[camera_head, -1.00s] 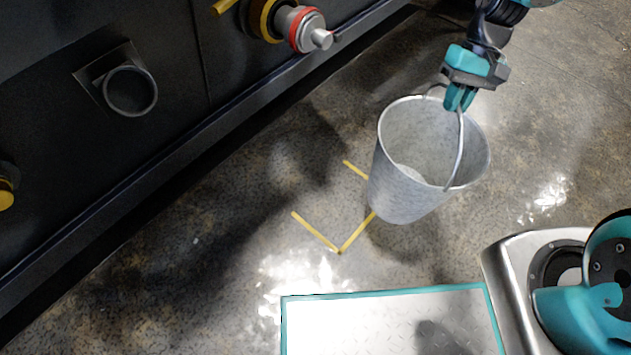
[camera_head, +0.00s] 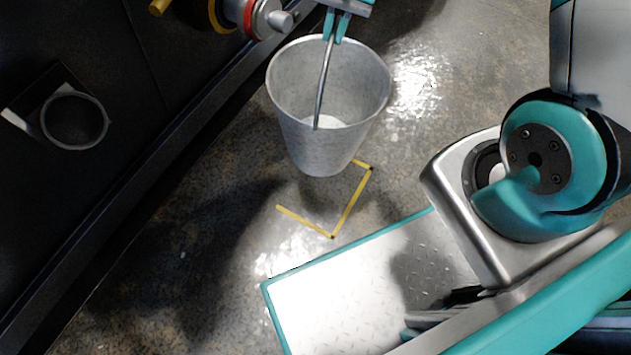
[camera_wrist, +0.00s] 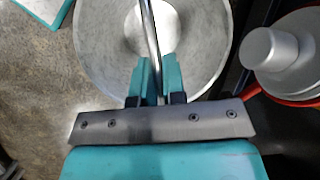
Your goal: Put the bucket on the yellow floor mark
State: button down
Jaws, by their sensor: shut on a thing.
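The grey metal bucket (camera_head: 325,148) hangs by its handle from my gripper (camera_head: 338,28), which is shut on the handle. In the wrist view the handle runs between the two teal fingers (camera_wrist: 155,78), and the bucket (camera_wrist: 95,45) lies below them. The bucket is nearly upright, leaning a little. The yellow floor mark (camera_head: 350,203) is an outline on the floor, just below the bucket in the head view. The bucket hides part of the mark's far side. I cannot tell exactly how high the bucket is above the floor.
A dark machine wall (camera_head: 110,60) stands at the left, with a round ring holder (camera_head: 75,121) and a red-and-silver knob (camera_head: 262,18); the knob also shows in the wrist view (camera_wrist: 275,52). My own base fills the lower right. Open floor lies left of the mark.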

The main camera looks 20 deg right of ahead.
jog(key=a+m+b, duration=0.1)
jog(key=a+r+m+b, duration=0.1)
jog(key=s+a+r+m+t+b, duration=0.1)
jog(key=shift+a+r+m, duration=0.1)
jog(key=shift+a+m, duration=0.2)
notch_tip(320, 180, down, 20)
jog(key=b, duration=1.1)
jog(key=shift+r, duration=0.25)
jog(key=c, duration=1.2)
grip_release()
